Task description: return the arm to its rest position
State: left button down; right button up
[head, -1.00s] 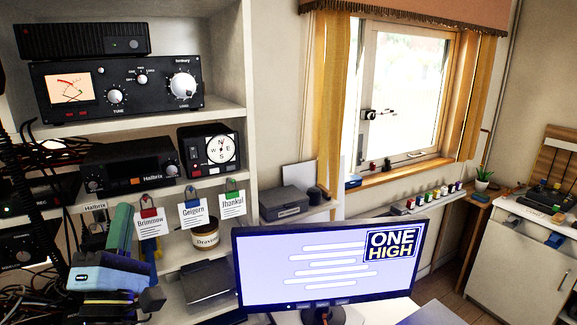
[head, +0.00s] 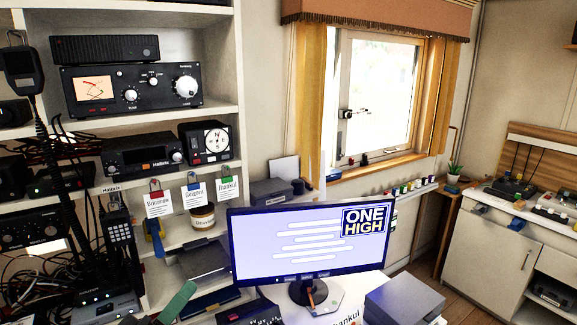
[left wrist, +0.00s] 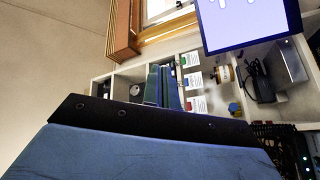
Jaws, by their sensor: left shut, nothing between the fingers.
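My left gripper (head: 178,301) shows only as a green finger piece at the bottom edge of the head view, low in front of the shelves. The rest of that arm is cut off or hidden there. In the left wrist view its blue and green fingers (left wrist: 163,86) are together with nothing between them, pointing toward the shelf with the tags. A dark and blue part of my own arm fills the bottom of that view. My right gripper is in neither view.
Shelves with radios (head: 130,90) and hanging paper tags (head: 193,197) stand at left, with tangled cables below. The monitor (head: 308,245) stands in the middle, with a grey box (head: 405,300) at its lower right. A counter (head: 490,248) is at far right.

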pick_arm(q)
jog(key=s+d+f+m+g+y, duration=0.1)
jog(key=s+f+m+g, duration=0.15)
jog(key=f, duration=0.25)
jog(key=s+d+f+m+g, duration=0.1)
jog(key=f+m+g, duration=0.1)
jog(key=f+g, duration=0.15)
jog(key=s+a+f+m+g+y, duration=0.2)
jog(key=s+a+f+g+y, duration=0.25)
jog(key=s+f, duration=0.4)
jog(key=s+a+f+m+g+y, duration=0.1)
jog(key=s+a+f+g+y, duration=0.2)
jog(key=s+f+g, duration=0.35)
notch_tip(320, 180, down, 26)
jog(key=s+r+b, duration=0.1)
jog(key=s+b, duration=0.2)
jog(key=s+a+f+b, duration=0.2)
jog(key=s+f, duration=1.4)
jog(key=f, duration=0.4)
jog(key=shift+s+a+f+g, duration=0.15)
jog(key=shift+s+a+g, duration=0.1)
jog(key=shift+a+g, duration=0.05)
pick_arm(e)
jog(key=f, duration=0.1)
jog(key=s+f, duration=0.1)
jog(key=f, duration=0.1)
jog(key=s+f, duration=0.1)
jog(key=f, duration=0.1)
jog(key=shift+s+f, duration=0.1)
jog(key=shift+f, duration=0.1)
